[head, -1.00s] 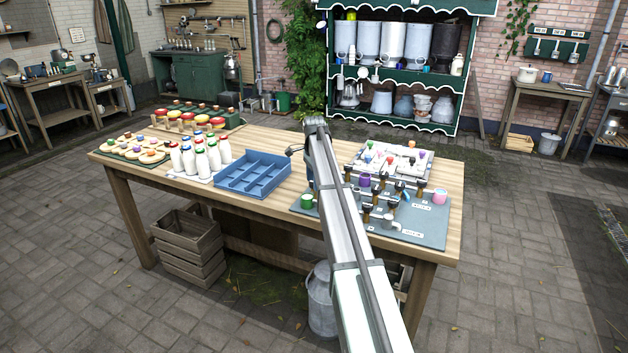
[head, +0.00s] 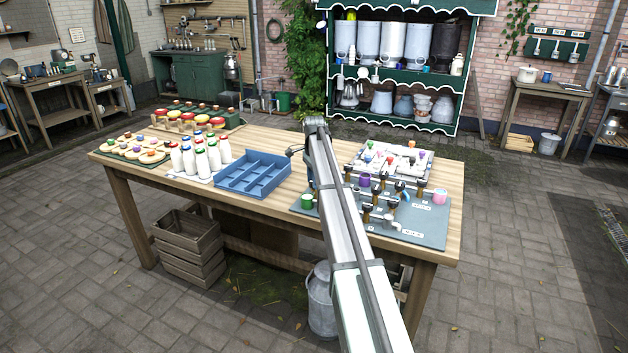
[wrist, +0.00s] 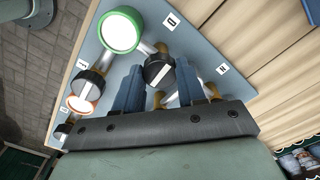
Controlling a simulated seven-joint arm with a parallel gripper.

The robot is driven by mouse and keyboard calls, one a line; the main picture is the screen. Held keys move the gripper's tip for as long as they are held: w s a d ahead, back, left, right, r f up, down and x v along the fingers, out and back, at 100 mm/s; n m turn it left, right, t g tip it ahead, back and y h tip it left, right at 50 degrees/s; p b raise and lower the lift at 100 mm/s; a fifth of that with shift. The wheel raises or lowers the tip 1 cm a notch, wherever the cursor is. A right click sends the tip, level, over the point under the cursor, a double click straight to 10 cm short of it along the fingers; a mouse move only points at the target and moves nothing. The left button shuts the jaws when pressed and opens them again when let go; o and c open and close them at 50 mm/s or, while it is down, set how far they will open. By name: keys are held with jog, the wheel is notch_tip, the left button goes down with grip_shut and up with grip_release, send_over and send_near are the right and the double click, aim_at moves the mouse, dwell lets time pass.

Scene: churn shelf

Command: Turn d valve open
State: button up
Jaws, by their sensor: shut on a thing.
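In the wrist view a dark valve knob (wrist: 159,71) with a pale stripe sits on a pipe on the blue-grey panel (wrist: 205,28). My gripper (wrist: 160,65) has its two blue-grey fingers on either side of this knob and is shut on it. A label (wrist: 172,21) that looks like a D lies beyond the knob; another label (wrist: 223,69) lies to the right. In the head view the panel (head: 425,232) is at the table's right end; my arm hides the gripper and part of the panel.
A green-rimmed cup (wrist: 120,30) stands close to the left finger, and an orange-rimmed one (wrist: 82,103) is farther left. Other dark valve knobs (wrist: 88,82) are nearby. On the table (head: 270,215) stand a blue divided tray (head: 253,174) and white bottles (head: 201,162).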

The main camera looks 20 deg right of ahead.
jog(key=n, duration=0.8)
jog(key=shift+n, duration=0.3)
jog(key=n, duration=0.4)
jog(key=shift+n, duration=2.3)
jog(key=o, duration=1.1)
jog(key=shift+c, duration=0.2)
jog(key=shift+r, duration=0.1)
notch_tip(320, 180, up, 14)
jog(key=shift+f, duration=0.2)
